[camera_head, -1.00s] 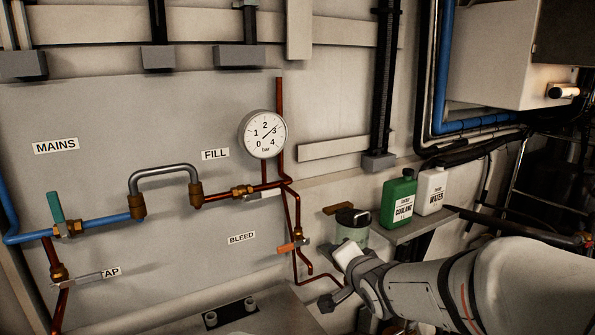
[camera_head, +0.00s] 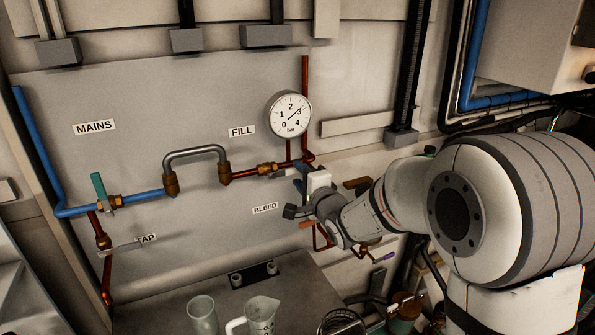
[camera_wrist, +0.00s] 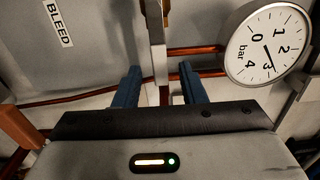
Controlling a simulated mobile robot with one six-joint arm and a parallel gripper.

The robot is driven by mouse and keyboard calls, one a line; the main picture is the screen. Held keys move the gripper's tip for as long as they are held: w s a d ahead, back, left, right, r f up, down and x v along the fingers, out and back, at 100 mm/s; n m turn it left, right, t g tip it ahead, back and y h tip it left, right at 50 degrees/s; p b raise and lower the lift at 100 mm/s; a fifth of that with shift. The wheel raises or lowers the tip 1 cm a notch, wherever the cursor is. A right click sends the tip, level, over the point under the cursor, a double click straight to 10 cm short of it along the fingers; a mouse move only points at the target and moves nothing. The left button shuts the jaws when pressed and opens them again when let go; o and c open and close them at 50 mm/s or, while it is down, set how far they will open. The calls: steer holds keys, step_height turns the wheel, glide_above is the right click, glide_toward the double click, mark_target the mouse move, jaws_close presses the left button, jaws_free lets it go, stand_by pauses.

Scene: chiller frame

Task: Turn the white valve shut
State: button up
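The white valve's lever (camera_wrist: 157,38) shows in the wrist view as a pale upright bar. It lies between the two blue fingers of my gripper (camera_wrist: 160,74), with a gap on each side. My gripper is open around the lever, not closed on it. In the head view my gripper (camera_head: 299,180) is at the pipe just right of the FILL label (camera_head: 242,131) and below the gauge (camera_head: 289,114). It hides most of the white lever there. The brass valve body (camera_head: 267,169) shows left of the gripper.
The BLEED label (camera_head: 265,208) and orange lever (camera_head: 306,225) are just below my gripper. Copper pipes (camera_wrist: 205,50) run close to the fingers. The teal lever (camera_head: 98,187) and tap lever (camera_head: 122,248) are far left. A clear jug (camera_head: 262,314) stands on the surface below.

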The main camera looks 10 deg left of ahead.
steer(key=shift+w+a, duration=0.25)
steer(key=shift+w, duration=0.1)
steer(key=shift+c, duration=0.3)
jaws_close()
steer(key=shift+f, duration=0.1)
